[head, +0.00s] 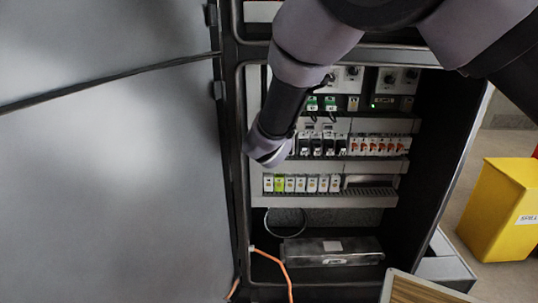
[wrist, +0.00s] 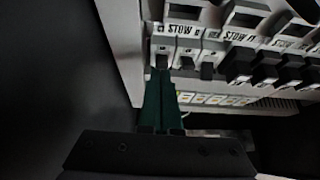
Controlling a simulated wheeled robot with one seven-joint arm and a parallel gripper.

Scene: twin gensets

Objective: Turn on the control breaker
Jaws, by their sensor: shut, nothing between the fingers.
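The breaker row shows inside the open cabinet in the head view, with black-levered breakers (head: 322,147) at its middle. My arm covers the row's left end there, and my fingers cannot be seen. In the wrist view, my gripper (wrist: 162,74) has its dark green fingers shut together and empty. Their tips are just below the leftmost breaker (wrist: 162,50), at its dark lever; I cannot tell whether they touch. Two more breakers with dark levers stand to its right, then several larger black ones (wrist: 265,72). No label for the control breaker is readable.
Orange-marked breakers (head: 378,145) stand to the right in the row. White and yellow-green terminals (head: 300,184) sit below. The cabinet's left edge (wrist: 122,50) is close to my fingers. A yellow bin (head: 497,210) stands outside on the right.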

